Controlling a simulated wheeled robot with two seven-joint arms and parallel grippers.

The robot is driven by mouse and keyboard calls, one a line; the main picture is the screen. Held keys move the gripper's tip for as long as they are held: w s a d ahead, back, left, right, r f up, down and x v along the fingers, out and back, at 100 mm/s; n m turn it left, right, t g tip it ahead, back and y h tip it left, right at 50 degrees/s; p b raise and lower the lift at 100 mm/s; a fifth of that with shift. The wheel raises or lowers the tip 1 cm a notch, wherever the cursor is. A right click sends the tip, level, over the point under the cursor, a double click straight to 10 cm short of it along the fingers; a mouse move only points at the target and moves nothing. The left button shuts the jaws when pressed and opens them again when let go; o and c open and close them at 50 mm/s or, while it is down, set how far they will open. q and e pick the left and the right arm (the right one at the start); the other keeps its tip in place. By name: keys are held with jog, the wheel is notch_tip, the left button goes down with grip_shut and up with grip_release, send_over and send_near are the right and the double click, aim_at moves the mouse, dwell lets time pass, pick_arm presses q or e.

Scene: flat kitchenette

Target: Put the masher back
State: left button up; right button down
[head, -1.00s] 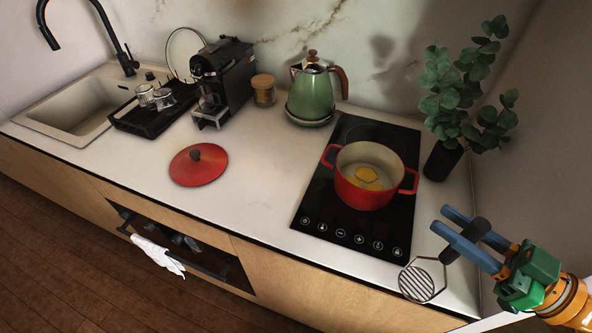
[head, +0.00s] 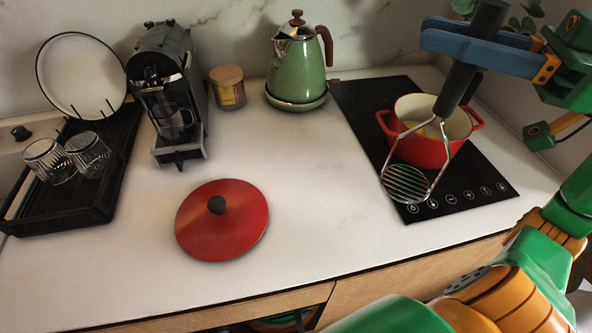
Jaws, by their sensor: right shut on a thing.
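My right gripper (head: 455,34) is shut on the black handle of the masher (head: 461,75) at the upper right. The masher hangs tilted, with its round metal wire head (head: 405,184) at the lower left end. In the picture the head overlaps the front left of the red pot (head: 418,151) and the black hob; I cannot tell its exact height. The pot stands on the hob, with something yellow inside, partly hidden by the masher. My left gripper is not in view.
A red lid (head: 222,220) lies on the white counter (head: 325,195). A green kettle (head: 298,62), a lidded jar (head: 227,88), a coffee machine (head: 166,90) and a black drying rack (head: 110,185) with glasses stand along the back and left. The counter's middle is clear.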

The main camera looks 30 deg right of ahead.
jog(key=w+a+f+p, duration=0.4)
jog(key=w+f, duration=0.7)
jog(key=f, duration=0.2)
jog(key=shift+w+p, duration=0.4)
jog(key=c, duration=0.6)
grip_release()
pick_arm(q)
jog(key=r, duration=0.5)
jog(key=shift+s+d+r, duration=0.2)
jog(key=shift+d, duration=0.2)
